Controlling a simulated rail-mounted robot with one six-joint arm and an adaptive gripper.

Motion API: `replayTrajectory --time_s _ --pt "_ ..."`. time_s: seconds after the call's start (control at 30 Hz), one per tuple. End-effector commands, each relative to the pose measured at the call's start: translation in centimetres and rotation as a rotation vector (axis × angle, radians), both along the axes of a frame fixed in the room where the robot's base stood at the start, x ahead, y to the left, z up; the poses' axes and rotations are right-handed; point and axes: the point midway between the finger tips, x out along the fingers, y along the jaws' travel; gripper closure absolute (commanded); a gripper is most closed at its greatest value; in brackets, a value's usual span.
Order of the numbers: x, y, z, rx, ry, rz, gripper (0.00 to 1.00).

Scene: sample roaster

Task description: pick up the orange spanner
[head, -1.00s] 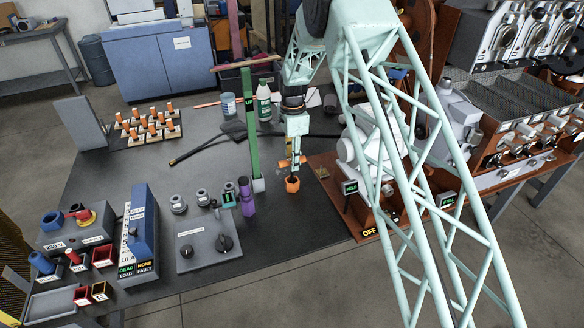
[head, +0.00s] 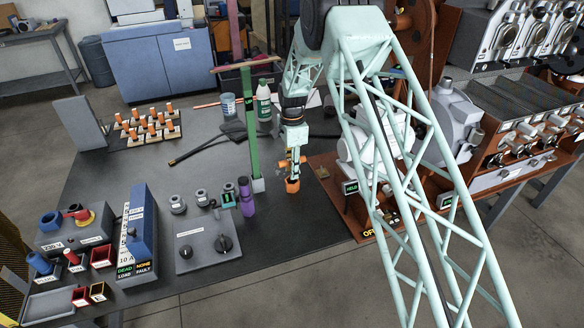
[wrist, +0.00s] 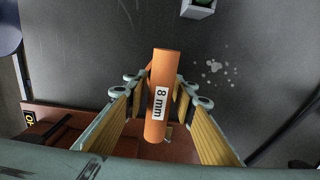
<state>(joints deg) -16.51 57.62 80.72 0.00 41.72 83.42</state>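The orange spanner (wrist: 157,115), labelled "8 mm", lies lengthwise between the two fingers of my gripper (wrist: 163,90) in the wrist view. The finger pads appear to meet its sides. In the head view my gripper (head: 293,158) points down over the right part of the dark bench. The spanner's orange crosspiece (head: 283,163) shows at the fingertips, with an orange hexagonal end (head: 292,186) below. I cannot tell whether that lower end touches the bench.
A green post (head: 251,125) stands just left of my gripper. A purple piece (head: 246,195) and a grey knob box (head: 207,240) are nearer the front. The roaster's brown base (head: 335,190) is close on the right.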

Motion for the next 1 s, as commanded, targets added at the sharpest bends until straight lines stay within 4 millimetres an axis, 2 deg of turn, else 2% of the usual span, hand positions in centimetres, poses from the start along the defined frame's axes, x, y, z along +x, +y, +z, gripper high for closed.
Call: replayTrajectory --time_s 0.1,0.3,0.9,1.0 --pt "-0.1 0.1 -1.5 0.0 0.0 0.0 0.76" --pt "-0.1 0.1 -2.8 0.0 0.0 0.0 0.76" --pt "0.0 0.1 -3.0 0.0 -0.001 0.0 0.76" --pt "0.0 0.1 -3.0 0.0 -0.001 0.0 0.83"
